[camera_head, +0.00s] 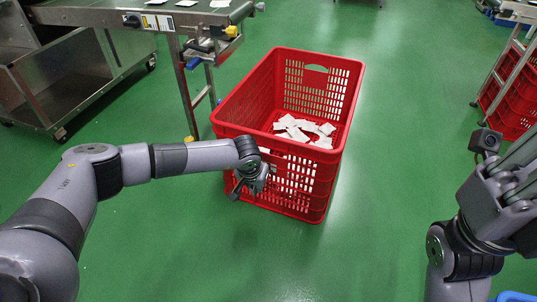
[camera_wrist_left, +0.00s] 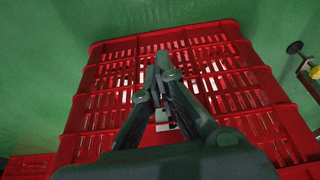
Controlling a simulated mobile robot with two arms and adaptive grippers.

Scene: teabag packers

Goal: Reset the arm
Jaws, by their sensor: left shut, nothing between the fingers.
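My left arm comes in from the left in the head view. Its gripper (camera_head: 240,191) hangs in front of the near left wall of a red crate. In the left wrist view the left gripper (camera_wrist_left: 161,60) has its fingers closed together with nothing between them, in front of the crate's slotted wall. I cannot tell whether it touches the crate. My right gripper (camera_head: 528,160) is partly in view at the right edge of the head view. Its fingertips are cut off there, so its opening cannot be judged.
The red crate (camera_head: 318,204) stands on the green floor with several white teabag packets (camera_head: 300,128) inside. A conveyor (camera_head: 150,16) with white packets is at the upper left, beside a metal cart (camera_head: 70,92). Another red crate (camera_head: 512,103) is at the right.

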